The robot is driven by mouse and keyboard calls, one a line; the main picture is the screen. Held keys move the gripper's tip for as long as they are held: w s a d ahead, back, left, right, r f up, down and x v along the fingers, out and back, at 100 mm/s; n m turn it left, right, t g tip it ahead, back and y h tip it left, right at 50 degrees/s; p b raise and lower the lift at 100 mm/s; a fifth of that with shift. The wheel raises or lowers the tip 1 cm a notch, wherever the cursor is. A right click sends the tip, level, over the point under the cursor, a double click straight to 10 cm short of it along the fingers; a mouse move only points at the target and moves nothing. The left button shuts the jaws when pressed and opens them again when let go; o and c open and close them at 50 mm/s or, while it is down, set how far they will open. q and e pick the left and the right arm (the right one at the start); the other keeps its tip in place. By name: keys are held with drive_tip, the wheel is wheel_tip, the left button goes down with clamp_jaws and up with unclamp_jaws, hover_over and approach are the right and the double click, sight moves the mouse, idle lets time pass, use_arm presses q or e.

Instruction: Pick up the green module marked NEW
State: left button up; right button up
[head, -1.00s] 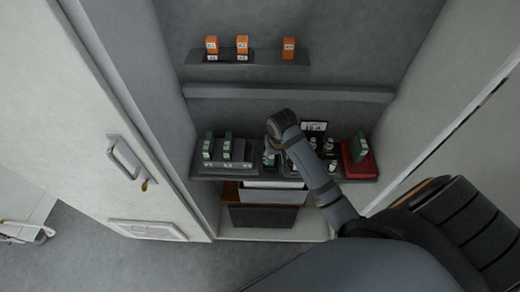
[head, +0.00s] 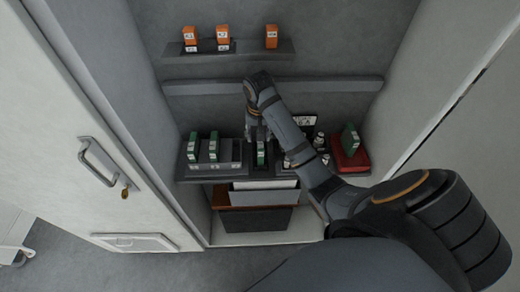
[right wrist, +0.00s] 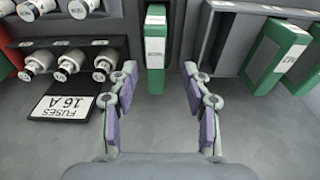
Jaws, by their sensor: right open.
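A lone green module (head: 261,155) stands upright on the lower shelf, between the grey rack and the fuses. In the right wrist view this module (right wrist: 155,48) has a white label too small to read. My right gripper (head: 258,132) is above and close to it. In the right wrist view the open fingers (right wrist: 158,75) are either side of the module's line, with nothing held. Two more green modules (head: 214,146) stand in the rack, and another (head: 349,138) is on a red box. I cannot read NEW on any. My left gripper is out of view.
The grey rack (head: 228,167) and the fuses (right wrist: 38,62) with a "FUSES 16 A" card (right wrist: 66,100) flank the lone module. The red box (head: 352,158) is at the shelf's right end. Orange modules (head: 271,38) stand on the upper shelf. Cabinet walls bound both sides.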

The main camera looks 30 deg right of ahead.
sight(260, 143)
drive_tip(key=shift+d+f+p, duration=0.1)
drive_tip(key=shift+d+p, duration=0.05)
drive_tip(key=shift+p, duration=0.2)
drive_tip(key=f, duration=0.1)
drive_tip(key=f+p, duration=0.1)
drive_tip(key=f, duration=0.2)
drive_tip(key=shift+w+d, duration=0.15)
drive_tip(key=shift+d, duration=0.2)
drive_tip(key=shift+w+f, duration=0.1)
drive_tip(key=shift+f, duration=0.25)
drive_tip(key=shift+f+p, duration=0.2)
drive_tip(key=shift+p, duration=0.45)
clamp_jaws()
